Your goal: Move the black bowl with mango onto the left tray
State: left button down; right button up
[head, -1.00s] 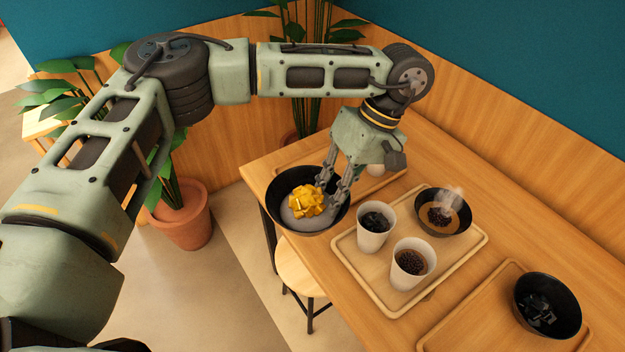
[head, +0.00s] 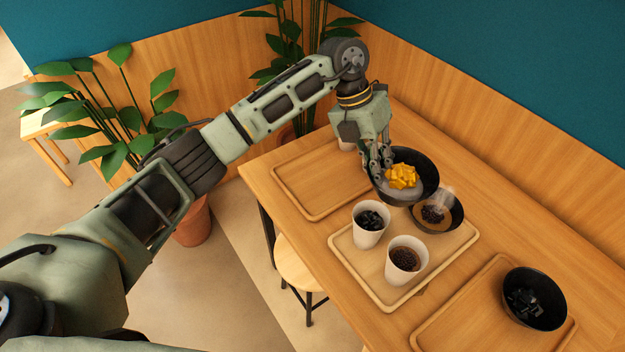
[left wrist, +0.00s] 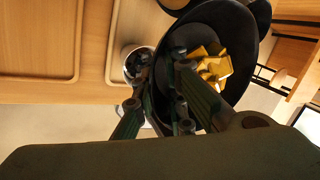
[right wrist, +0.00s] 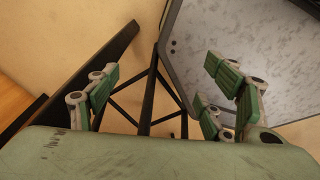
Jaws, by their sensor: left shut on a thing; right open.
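The black bowl with mango (head: 426,172) holds yellow mango cubes (head: 403,176) on a pale base. My left gripper (head: 382,170) is shut on its left rim, and the bowl looks held above the table, right of the left tray and at the back of the middle tray. In the left wrist view the bowl (left wrist: 248,35) looks tilted, with the mango (left wrist: 212,68) visible and the gripper (left wrist: 178,85) at its rim. The left tray (head: 308,186) is wooden and its visible surface is bare. My right gripper (right wrist: 165,85) is open and empty, away from the table.
The middle tray (head: 392,297) carries two cups (head: 370,224) (head: 406,259) and a steaming bowl (head: 440,216), partly covered by the held bowl. The right tray (head: 455,325) carries a black bowl (head: 545,288). A white cup (head: 346,145) stands partly hidden behind my left gripper.

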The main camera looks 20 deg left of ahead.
pick_arm(q)
jog(key=w+a+f+n+t+y+b, duration=0.1)
jog(key=w+a+f+n+t+b, duration=0.1)
jog(key=a+f+n, duration=0.3)
jog(key=w+a+f+n+t+y+b, duration=0.1)
jog(key=w+a+f+n+b, duration=0.1)
jog(key=a+f+n, duration=0.3)
jog(key=w+a+f+n+t+b, duration=0.2)
jog(key=a+f+n, duration=0.3)
jog(key=a, duration=0.4)
jog(key=shift+w+a+f+n+t+y, duration=0.2)
jog(key=shift+a+f+n+t+y, duration=0.15)
jog(key=shift+n, duration=0.35)
notch_tip(320, 180, down, 4)
jog(key=b, duration=0.3)
jog(key=shift+r, duration=0.15)
jog(key=c, duration=1.8)
grip_release()
jog(key=shift+s, duration=0.1)
jog(key=v, duration=1.2)
